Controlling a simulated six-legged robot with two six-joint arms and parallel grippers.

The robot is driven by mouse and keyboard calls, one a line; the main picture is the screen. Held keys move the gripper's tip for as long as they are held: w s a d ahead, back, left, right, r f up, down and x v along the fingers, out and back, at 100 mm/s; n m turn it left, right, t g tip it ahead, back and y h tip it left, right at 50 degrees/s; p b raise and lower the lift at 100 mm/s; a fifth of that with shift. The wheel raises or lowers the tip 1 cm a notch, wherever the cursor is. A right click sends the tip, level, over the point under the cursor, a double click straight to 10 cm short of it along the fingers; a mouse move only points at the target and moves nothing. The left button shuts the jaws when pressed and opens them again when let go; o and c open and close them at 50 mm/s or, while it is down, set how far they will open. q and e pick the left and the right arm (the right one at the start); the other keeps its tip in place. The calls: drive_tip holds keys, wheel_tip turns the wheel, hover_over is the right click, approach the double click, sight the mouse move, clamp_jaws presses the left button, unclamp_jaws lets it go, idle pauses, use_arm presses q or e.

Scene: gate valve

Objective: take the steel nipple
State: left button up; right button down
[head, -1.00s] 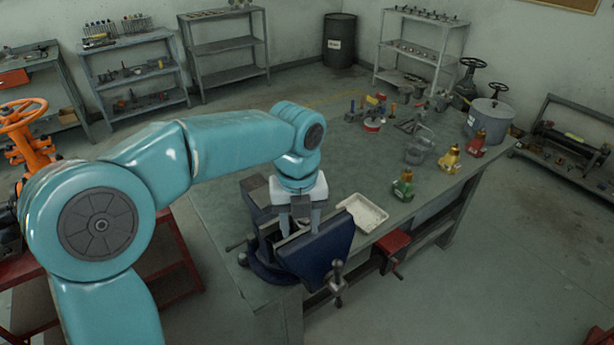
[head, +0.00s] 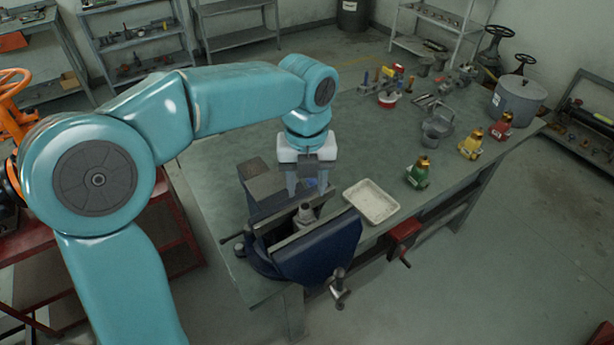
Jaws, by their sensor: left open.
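A small grey metal piece, which looks like the steel nipple (head: 305,213), stands upright between the jaws of the blue bench vise (head: 320,250) at the near end of the workbench. My left gripper (head: 305,188) points down just behind it in the picture, fingers apart. I see nothing held between the fingers. The fingertips appear clear of the piece, but the exact gap is hard to judge. A small blue spot shows by the fingers. My right gripper is not in view.
A pale shallow tray (head: 371,203) lies right of the vise. Green (head: 418,173), yellow (head: 471,144) and red (head: 500,127) brass-topped pieces line the bench's right edge. A grey pot (head: 517,100) stands at the far right corner. The bench's left middle is clear.

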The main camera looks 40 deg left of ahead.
sight(306, 207)
use_arm(q)
drive_tip(key=f+b, duration=0.1)
drive_tip(key=f, duration=0.1)
drive_tip(key=f+b, duration=0.2)
drive_tip(key=shift+s+f+b, duration=0.2)
drive_tip(key=shift+f+b, duration=0.1)
drive_tip(key=shift+f, duration=0.1)
drive_tip(key=shift+d+f, duration=0.1)
drive_tip(key=shift+f, duration=0.2)
drive_tip(key=shift+s+f+b, duration=0.2)
drive_tip(key=shift+b, duration=0.15)
drive_tip(key=shift+w+f, duration=0.1)
drive_tip(key=shift+w, duration=0.15)
drive_tip(key=shift+s, duration=0.1)
